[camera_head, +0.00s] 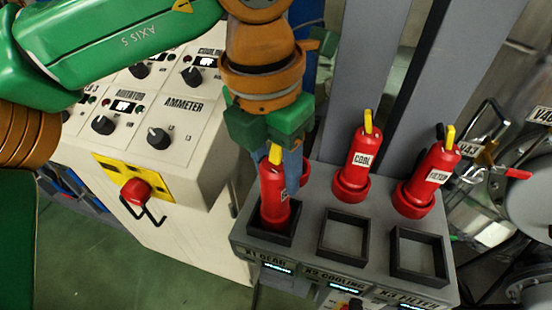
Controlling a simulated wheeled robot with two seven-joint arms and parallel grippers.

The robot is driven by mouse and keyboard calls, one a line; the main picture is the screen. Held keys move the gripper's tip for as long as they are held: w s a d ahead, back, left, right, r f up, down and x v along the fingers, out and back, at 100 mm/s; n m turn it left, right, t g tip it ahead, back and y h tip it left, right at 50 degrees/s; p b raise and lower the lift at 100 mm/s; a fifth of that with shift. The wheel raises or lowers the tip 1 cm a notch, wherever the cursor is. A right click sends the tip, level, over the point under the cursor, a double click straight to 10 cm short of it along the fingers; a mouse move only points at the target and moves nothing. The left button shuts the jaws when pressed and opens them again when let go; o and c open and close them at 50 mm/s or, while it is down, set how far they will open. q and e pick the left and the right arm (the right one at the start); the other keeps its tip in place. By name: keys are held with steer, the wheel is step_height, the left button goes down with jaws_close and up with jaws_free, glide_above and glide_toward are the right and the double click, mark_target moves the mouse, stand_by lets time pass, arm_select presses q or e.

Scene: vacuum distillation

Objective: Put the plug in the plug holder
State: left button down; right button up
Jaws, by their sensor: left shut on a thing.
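A red plug (274,196) with a yellow tip stands nearly upright at the leftmost square holder (258,231) on the grey plug panel. Its lower end appears inside the holder's dark rim; whether it is fully seated I cannot tell. My left gripper (289,165) comes down from above and is shut on this plug near its upper part, partly hidden by it. The label on the plug is mostly hidden. The middle square holder (346,236) and the right square holder (418,256) are empty. My right gripper is not in view.
Two more red plugs, one marked COOL (361,160) and one marked FILTER (430,178), stand at the panel's back. A control box (190,135) with knobs and a red emergency button (135,191) stands left. Metal pipework and a red-handled valve (512,173) are at right.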

arm_select(q)
steer(key=shift+f, duration=0.15)
steer(key=shift+c, duration=1.6)
jaws_free()
steer(key=shift+s, duration=0.15)
steer(key=shift+r, duration=0.45)
step_height(320, 180, up, 12)
steer(key=s+p, duration=0.1)
steer(key=p, duration=0.2)
steer(key=shift+a+f+p, duration=0.25)
steer(key=shift+a+p, duration=0.1)
steer(key=shift+a, duration=0.05)
